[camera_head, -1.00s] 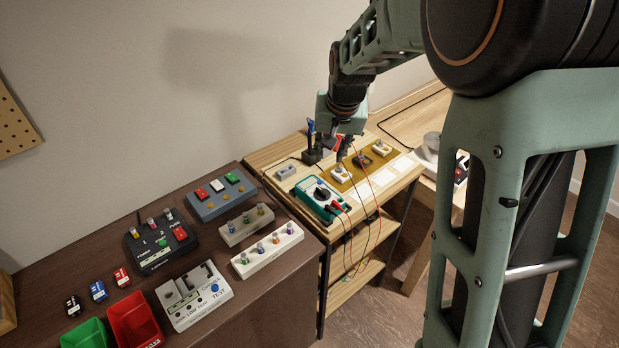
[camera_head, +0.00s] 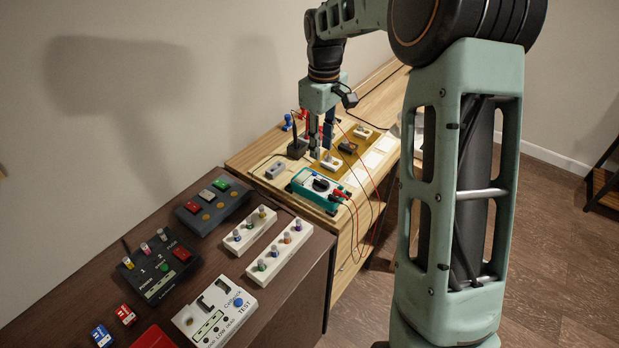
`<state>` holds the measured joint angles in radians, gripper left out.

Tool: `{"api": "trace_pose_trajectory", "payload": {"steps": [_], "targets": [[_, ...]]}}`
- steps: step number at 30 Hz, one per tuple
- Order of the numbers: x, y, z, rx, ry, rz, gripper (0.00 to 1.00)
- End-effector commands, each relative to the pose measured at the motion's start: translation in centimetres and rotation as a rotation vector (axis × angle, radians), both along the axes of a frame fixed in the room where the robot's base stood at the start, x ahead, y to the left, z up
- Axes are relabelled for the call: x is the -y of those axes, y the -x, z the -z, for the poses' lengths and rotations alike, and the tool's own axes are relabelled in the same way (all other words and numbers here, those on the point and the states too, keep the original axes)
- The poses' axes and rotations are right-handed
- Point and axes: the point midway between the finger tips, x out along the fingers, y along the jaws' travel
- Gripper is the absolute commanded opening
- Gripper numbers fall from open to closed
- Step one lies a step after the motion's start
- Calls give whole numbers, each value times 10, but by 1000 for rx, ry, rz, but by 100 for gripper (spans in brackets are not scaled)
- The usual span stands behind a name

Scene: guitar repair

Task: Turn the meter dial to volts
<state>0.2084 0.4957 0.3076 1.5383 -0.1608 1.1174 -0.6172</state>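The multimeter (camera_head: 335,199) is teal with a pale face and lies on the light wooden bench, with red and dark leads at its right end. Its round black dial (camera_head: 321,184) faces up; the dial's marks are too small to read. My gripper (camera_head: 321,153) points down just behind the meter, above the bench. Its two dark fingers look a little apart, with nothing visible held between them. I cannot tell how high the fingertips are; they look apart from the dial.
A black stand (camera_head: 298,147) is close left of my gripper, and a grey block (camera_head: 276,170) lies left of the meter. Small parts sit on a yellow-brown mat (camera_head: 344,158) behind. Red leads hang over the bench's right side. A dark table (camera_head: 214,264) with pedals is in front.

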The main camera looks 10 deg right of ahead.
Motion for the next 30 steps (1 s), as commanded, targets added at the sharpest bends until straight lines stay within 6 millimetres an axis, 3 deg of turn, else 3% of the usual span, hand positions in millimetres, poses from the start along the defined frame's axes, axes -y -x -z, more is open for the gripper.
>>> {"api": "trace_pose_trajectory", "payload": {"steps": [8,21,30], "targets": [[7,1,7,-18,1,-37,26],[7,1,83,-18,1,-36,26],[7,0,107,-15,2,-36,26]]}}
